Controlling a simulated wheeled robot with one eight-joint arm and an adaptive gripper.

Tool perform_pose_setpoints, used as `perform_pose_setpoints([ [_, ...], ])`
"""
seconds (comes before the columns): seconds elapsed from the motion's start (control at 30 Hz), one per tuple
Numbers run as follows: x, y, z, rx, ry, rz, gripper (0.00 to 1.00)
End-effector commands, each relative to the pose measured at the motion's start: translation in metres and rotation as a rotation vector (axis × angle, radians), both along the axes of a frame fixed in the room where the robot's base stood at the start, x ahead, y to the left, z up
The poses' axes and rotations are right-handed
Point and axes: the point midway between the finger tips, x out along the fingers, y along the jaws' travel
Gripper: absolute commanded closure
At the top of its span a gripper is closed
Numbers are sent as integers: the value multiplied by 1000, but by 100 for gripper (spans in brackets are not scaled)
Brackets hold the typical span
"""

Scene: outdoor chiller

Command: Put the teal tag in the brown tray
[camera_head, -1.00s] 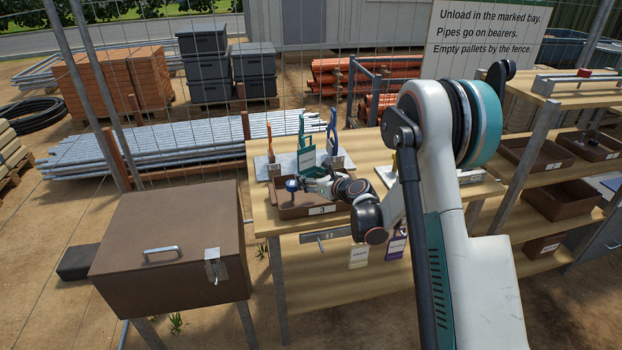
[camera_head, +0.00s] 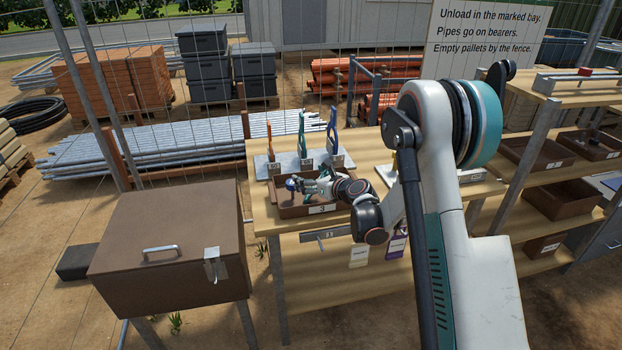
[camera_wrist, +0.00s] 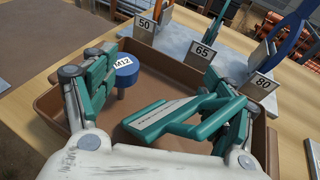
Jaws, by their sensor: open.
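The brown tray (camera_head: 290,212) stands on the wooden bench, with a "3" label on its front; its wall also shows in the wrist view (camera_wrist: 52,112). The teal tag (camera_wrist: 165,119), with a pale printed strip, lies inside the tray in the wrist view. It appears tilted, and its far end is partly hidden by my right finger. My gripper (camera_wrist: 163,78) is open over the tray, its teal fingers apart on either side of the tag. In the head view my gripper (camera_head: 305,186) is low at the tray, and the tag is hard to tell from its fingers.
A blue knob (camera_wrist: 125,70) marked M12 stands in the tray beside my left finger. Behind the tray is a grey rack (camera_head: 318,160) with orange, teal and blue upright pieces and labels 50, 65, 80. A brown lidded box (camera_head: 165,235) stands at left.

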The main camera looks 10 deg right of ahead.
Motion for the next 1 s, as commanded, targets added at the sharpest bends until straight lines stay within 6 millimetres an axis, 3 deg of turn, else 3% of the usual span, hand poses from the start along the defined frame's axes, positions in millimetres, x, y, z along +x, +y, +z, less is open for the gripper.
perform_pose_setpoints([
  [0.1,-4,-3,12,1,0,-1,22],
  [0.4,-64,-28,30,0,0,-2,22],
  [0.67,-98,-42,41,0,0,-1,22],
  [0.87,-108,-41,48,-36,-4,14,22],
  [1.0,-119,-30,67,-187,-22,77,22],
])
